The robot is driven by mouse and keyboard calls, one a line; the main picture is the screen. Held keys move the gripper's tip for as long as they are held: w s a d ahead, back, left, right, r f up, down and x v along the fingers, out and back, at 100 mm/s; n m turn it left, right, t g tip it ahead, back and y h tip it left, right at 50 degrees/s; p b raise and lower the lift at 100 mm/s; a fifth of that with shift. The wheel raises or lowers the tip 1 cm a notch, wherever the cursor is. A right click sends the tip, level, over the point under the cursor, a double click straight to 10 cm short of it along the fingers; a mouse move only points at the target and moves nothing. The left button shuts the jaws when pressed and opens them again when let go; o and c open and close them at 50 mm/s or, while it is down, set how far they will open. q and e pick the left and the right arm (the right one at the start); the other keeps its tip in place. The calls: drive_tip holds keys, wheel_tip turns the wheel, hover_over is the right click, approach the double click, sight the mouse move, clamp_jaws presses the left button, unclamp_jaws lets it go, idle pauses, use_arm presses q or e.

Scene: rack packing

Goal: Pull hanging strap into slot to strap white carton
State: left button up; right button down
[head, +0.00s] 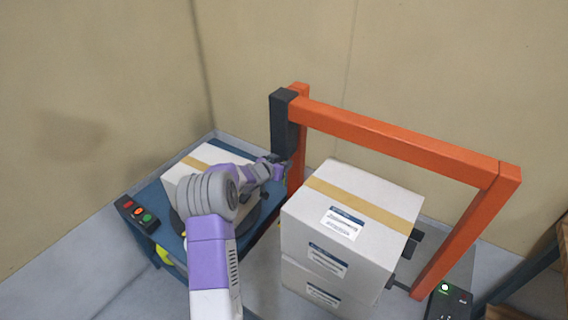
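A white carton (303,219) with a tan tape band and labels sits on top of a stack beside the orange strapping arch (398,138). Another white taped carton (187,177) sits on the blue table at left, partly hidden by my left arm. My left gripper (279,173) is at the foot of the arch's dark post (284,124), left of the stacked carton. Its fingers are small and dark against the post, so their opening is unclear. I cannot make out the hanging strap or the slot. My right gripper is not identifiable in view.
A control box with red, orange and green buttons (137,213) is on the blue table's left corner. A dark box with a lit green button (447,302) is at lower right. Dark parts (414,246) show beside the stack's right side. Walls close off the back.

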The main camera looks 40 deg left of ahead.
use_arm(q)
drive_tip(key=shift+w+f, duration=0.15)
drive_tip(key=shift+w, duration=0.15)
clamp_jaws()
idle(1.3)
